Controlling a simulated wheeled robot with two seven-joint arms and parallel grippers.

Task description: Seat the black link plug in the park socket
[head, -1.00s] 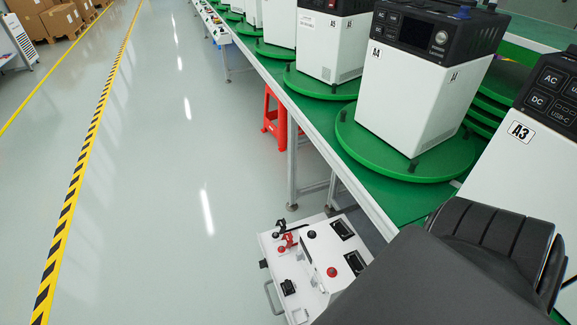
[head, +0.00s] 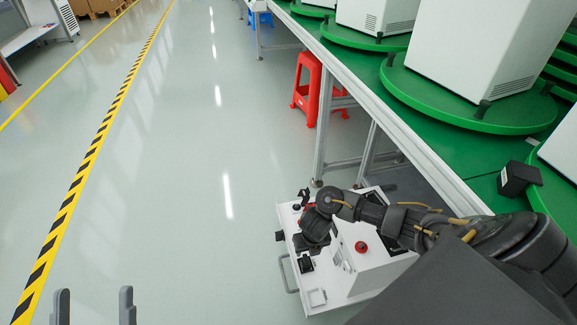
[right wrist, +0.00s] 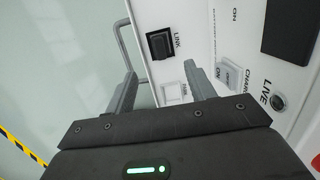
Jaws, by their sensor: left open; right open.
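The black link plug (head: 305,263) sits in the spot labelled LINK on the white panel box; it also shows in the right wrist view (right wrist: 160,43). The park socket (head: 317,297) is a pale square frame nearer the box's front corner, and it looks empty in the right wrist view (right wrist: 173,93). My right gripper (right wrist: 160,72) is open, its fingers either side of the space by the plug and socket, holding nothing. In the head view the right gripper (head: 316,228) is over the box. My left gripper (head: 94,306) is open and empty over the floor at lower left.
The white panel box (head: 365,275) has a red button (head: 361,246) and a grey handle (head: 285,272). The green conveyor table (head: 440,140) runs along the right. A red stool (head: 313,88) stands beyond. The floor to the left is clear.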

